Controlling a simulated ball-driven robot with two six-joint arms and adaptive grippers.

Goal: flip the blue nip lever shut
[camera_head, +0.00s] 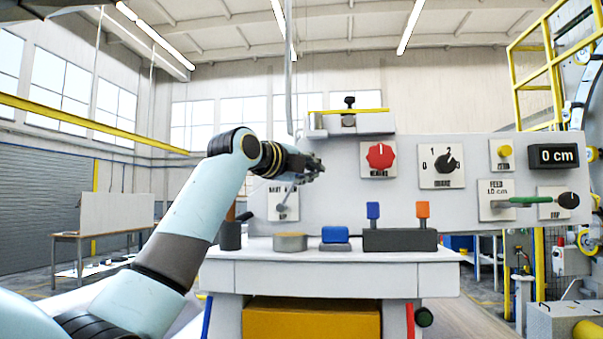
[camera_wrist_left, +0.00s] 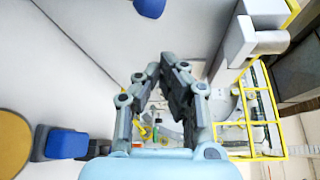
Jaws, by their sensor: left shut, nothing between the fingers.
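A blue lever (camera_head: 373,210) stands upright on a dark block (camera_head: 400,241) on the light worktable. An orange lever (camera_head: 422,210) stands beside it on the same block. My left gripper (camera_head: 318,168) is up in front of the grey panel, left of the red knob and above and left of the blue lever. It is apart from the lever, shut and empty. The left wrist view shows the gripper fingers (camera_wrist_left: 168,78) with nothing held. A blue part (camera_wrist_left: 150,6) is cut off at the top of that view; I cannot tell whether it is the lever. My right gripper is out of view.
The panel carries a red knob (camera_head: 380,156), a black dial (camera_head: 446,163) and a green-handled lever (camera_head: 525,201). The worktable's front strip is clear.

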